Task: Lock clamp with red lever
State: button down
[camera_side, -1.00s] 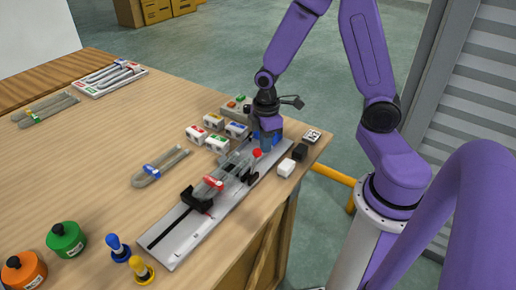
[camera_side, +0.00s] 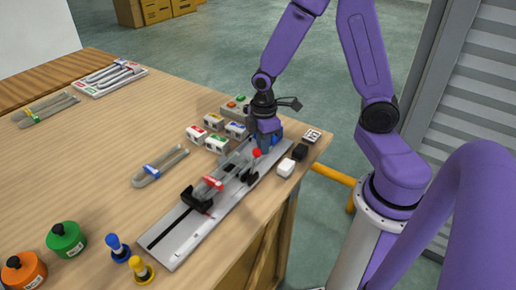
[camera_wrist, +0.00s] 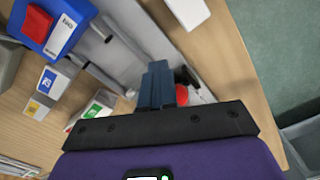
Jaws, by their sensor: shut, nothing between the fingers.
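The clamp's red lever knob (camera_side: 257,153) stands over the grey metal rail (camera_side: 177,232) near its far end. The knob also shows in the wrist view (camera_wrist: 181,95), partly hidden behind my fingers. My gripper (camera_side: 268,148) is shut and empty, pointing down right beside the knob; I cannot tell whether they touch. In the wrist view my closed fingers (camera_wrist: 158,85) are dark blue-grey. A red-marked tube piece (camera_side: 212,183) lies at the black holder (camera_side: 196,199) on the rail.
Small labelled boxes (camera_side: 216,144) stand left of the rail. A white block (camera_side: 286,168) and a black block (camera_side: 299,152) are on its right. Orange (camera_side: 23,271) and green (camera_side: 66,239) pots stand at the front left.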

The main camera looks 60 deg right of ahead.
jog(key=shift+a, duration=0.35)
jog(key=shift+d, duration=0.15)
jog(key=shift+d, duration=0.5)
notch_tip(320, 180, up, 8)
dwell(0.9)
jog(key=s+a+r, duration=0.2)
jog(key=s+a, duration=0.1)
jog(key=s, duration=0.6)
jog(key=s+a+r, duration=0.1)
jog(key=s+a, duration=0.3)
jog(key=s, duration=0.5)
jog(key=shift+s+a+r+n, duration=0.2)
jog(key=shift+s+r+n, duration=0.05)
jog(key=shift+r+n, duration=0.1)
jog(key=shift+w, duration=0.1)
